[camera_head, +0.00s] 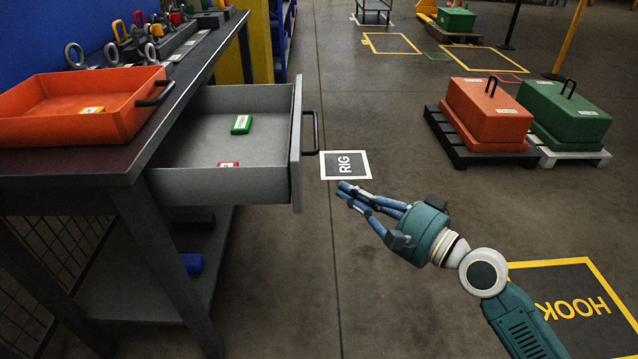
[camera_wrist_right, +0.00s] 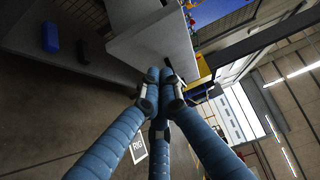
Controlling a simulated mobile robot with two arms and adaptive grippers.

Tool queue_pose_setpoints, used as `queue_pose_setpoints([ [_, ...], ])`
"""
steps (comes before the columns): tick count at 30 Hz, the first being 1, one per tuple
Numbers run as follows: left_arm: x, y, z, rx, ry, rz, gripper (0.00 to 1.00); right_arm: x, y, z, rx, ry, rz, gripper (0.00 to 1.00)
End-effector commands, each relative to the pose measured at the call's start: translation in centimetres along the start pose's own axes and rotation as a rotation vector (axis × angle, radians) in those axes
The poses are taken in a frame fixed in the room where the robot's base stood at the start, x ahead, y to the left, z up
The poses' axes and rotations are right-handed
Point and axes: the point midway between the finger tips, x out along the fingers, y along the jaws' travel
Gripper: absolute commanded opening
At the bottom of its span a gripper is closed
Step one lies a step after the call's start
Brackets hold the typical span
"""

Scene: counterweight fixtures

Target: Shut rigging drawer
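The grey rigging drawer (camera_head: 218,184) is pulled out to the right from under the dark workbench (camera_head: 110,165). Its front panel (camera_head: 296,145) has a dark bar handle (camera_head: 315,132) on the outer side. A green block (camera_head: 241,124) and a small red-and-white item (camera_head: 228,164) lie inside. My right gripper (camera_head: 347,190) is in front of the drawer, apart from it, to the right of and below the handle. Its blue fingers are close together and hold nothing visible. The panel also shows in the right wrist view (camera_wrist_right: 150,48), beyond the fingertips (camera_wrist_right: 160,75). My left gripper is not in view.
An orange tray (camera_head: 80,110) sits on the bench, with metal rings and shackles behind it. Orange (camera_head: 487,112) and green (camera_head: 565,115) weights stand on pallets at the right. The floor around the RIG mark (camera_head: 346,165) is clear.

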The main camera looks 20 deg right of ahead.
Motion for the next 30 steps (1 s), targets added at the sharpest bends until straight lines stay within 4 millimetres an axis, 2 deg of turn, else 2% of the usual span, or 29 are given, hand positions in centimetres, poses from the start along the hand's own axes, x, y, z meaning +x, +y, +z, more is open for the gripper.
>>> queue_pose_setpoints([
  [1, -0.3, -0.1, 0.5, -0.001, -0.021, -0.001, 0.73, 1.1, -0.4, 0.0, -0.001, 0.0, -0.006, 0.0],
  [4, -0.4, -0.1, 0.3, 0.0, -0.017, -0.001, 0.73, 3.2, -0.3, 0.0, 0.0, -0.001, -0.005, 0.0],
  [10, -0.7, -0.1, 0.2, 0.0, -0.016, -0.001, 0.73, 5.0, -0.1, 2.1, 0.001, 0.0, -0.002, 0.0],
  [15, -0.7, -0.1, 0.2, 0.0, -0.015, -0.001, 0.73, 5.6, 0.0, 2.8, 0.0, 0.001, 0.0, 0.0],
  [30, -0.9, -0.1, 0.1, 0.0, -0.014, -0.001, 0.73, 6.1, -0.1, 2.8, -0.001, 0.001, 0.0, 0.0],
])
